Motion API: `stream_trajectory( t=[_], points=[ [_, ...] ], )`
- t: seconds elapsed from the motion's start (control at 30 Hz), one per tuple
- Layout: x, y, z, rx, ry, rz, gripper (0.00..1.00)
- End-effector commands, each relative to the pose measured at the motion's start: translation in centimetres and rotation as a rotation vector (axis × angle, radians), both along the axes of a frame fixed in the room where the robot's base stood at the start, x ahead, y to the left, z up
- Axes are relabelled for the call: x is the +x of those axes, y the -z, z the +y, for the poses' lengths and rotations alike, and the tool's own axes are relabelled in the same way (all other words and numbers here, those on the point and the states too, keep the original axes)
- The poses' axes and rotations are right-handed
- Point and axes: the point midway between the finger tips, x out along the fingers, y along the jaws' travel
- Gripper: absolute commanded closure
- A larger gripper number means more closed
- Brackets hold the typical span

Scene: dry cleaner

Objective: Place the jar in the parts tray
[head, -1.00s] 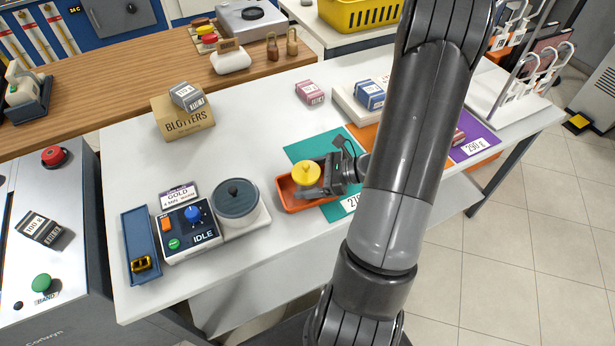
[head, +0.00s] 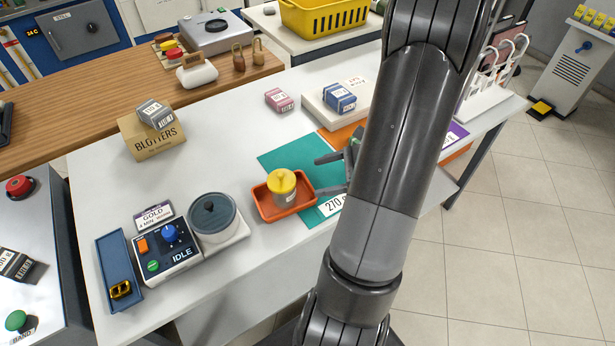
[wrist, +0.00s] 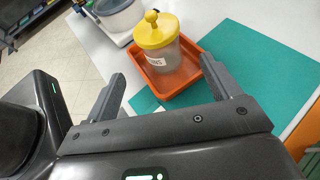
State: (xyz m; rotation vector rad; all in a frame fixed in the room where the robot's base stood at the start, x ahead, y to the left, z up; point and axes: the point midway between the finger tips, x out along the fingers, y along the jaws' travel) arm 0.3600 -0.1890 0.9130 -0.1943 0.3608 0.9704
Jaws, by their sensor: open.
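The jar (head: 284,188) has a yellow knobbed lid and a clear grey body. My gripper (head: 333,175) is open and empty, to the right of the tray over the teal mat. In the wrist view my gripper (wrist: 163,82) has its fingers spread apart, clear of the jar. My arm hides part of the table's right side.
A control box (head: 166,250) with a round grey-lidded pot (head: 213,214) stands left of the tray. A blue tray (head: 113,262) lies further left. Boxes sit at the back, including a blotters box (head: 152,140). The teal mat (head: 290,158) has bare room.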

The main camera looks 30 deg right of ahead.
Motion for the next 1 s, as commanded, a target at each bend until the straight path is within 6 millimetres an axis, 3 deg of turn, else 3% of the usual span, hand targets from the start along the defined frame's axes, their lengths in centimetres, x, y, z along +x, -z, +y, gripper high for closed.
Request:
stream_trajectory(
  t=[0.17,0.6,1.0],
  points=[
    [0.1,-1.6,1.6,-0.08,-0.104,-0.023,0.18],
    [-1.6,-8.8,11.5,-0.634,-0.756,-0.239,0.18],
    [-4.6,-14.8,16.5,-1.199,-1.268,-0.566,0.18]
  ],
)
